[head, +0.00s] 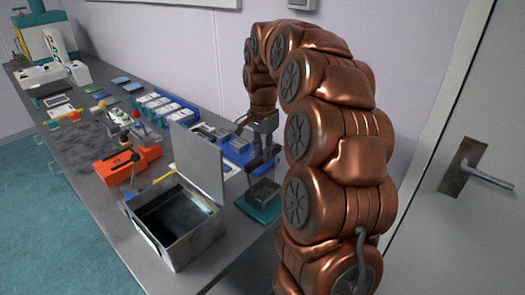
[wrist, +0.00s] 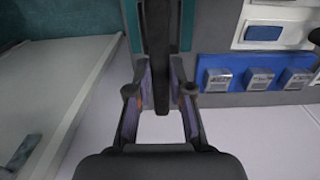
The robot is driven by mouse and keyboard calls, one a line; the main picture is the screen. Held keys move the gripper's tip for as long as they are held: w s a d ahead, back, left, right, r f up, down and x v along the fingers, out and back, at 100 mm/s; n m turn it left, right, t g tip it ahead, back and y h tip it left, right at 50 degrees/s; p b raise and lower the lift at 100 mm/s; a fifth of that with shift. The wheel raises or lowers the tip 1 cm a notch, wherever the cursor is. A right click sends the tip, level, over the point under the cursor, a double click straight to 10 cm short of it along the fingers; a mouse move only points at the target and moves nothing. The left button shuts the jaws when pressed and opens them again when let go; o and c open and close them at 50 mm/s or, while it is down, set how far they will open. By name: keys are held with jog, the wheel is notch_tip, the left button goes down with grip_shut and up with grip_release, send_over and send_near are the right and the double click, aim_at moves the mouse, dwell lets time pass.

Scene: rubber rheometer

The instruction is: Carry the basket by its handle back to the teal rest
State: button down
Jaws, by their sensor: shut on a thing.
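My gripper (head: 263,165) points down over the bench, to the right of the open metal box. In the wrist view my gripper (wrist: 160,92) is shut on the dark bar-like handle of the basket (wrist: 157,45). The basket (head: 263,190) shows in the head view as a small dark frame below the fingers. The teal rest (head: 258,213) lies directly under it near the bench edge, and part of its teal edge (wrist: 188,25) shows in the wrist view beside the handle. I cannot tell whether the basket touches the rest.
An open metal box (head: 180,245) with a raised lid (head: 195,158) stands left of the rest. Blue racks (head: 237,150) stand behind the gripper. An orange device (head: 118,167) is farther left. A wall and a grey door (head: 475,130) are on the right.

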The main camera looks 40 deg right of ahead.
jog(key=shift+f, duration=0.25)
jog(key=c, duration=1)
grip_release()
jog(key=shift+o, duration=0.2)
jog(key=shift+r, duration=0.1)
notch_tip(320, 180, up, 12)
jog(key=shift+a, duration=0.15)
dwell(0.4)
